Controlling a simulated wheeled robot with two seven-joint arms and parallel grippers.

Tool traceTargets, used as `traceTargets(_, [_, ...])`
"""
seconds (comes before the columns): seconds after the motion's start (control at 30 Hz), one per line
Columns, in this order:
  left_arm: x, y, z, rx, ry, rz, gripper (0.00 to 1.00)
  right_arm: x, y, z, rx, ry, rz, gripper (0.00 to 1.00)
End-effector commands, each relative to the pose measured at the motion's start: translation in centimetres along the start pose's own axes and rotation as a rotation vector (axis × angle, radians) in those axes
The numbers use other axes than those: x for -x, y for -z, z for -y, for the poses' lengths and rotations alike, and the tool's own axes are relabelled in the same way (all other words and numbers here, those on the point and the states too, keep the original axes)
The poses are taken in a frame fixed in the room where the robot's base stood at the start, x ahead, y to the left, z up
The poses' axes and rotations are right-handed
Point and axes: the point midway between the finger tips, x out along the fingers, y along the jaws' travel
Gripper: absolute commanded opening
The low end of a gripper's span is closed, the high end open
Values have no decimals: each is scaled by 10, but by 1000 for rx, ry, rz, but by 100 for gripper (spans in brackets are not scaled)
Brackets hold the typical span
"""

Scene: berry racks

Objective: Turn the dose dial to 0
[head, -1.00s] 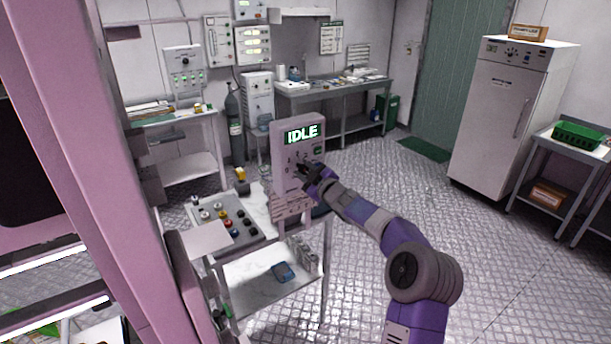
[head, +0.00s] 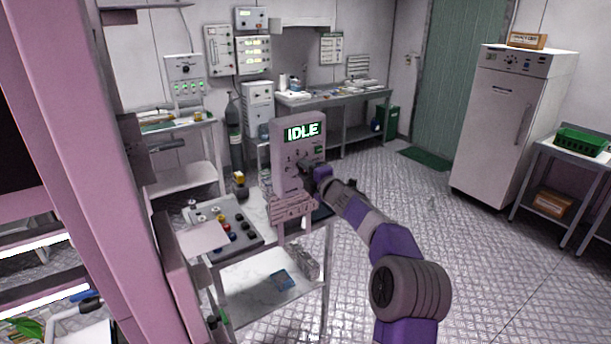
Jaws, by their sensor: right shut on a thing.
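The dose control box (head: 285,150) is an upright pale panel with a lit screen (head: 302,131) reading IDLE. It stands at the back right of a small white cart. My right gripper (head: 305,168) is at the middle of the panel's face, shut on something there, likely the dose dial. The gripper hides the dial, so its setting cannot be read. My left gripper is not in view.
A grey button console (head: 224,229) with coloured knobs sits on the cart left of the panel. A pink upright post (head: 110,150) blocks the left side. The patterned metal floor (head: 440,230) to the right is clear.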

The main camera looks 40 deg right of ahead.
Motion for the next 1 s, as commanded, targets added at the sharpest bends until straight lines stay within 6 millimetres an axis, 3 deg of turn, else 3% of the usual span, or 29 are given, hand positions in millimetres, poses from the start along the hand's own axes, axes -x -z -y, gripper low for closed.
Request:
traceTargets(0.33, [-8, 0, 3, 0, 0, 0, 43, 0, 1, 0, 134, -2, -3, 2])
traceTargets(0.87, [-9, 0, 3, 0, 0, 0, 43, 0, 1, 0, 155, -1, -3, 2])
traceTargets(0.9, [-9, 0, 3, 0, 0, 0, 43, 0, 1, 0, 154, -1, -3, 37])
traceTargets(1.0, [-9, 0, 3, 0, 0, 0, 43, 0, 1, 0, 154, -1, -3, 52])
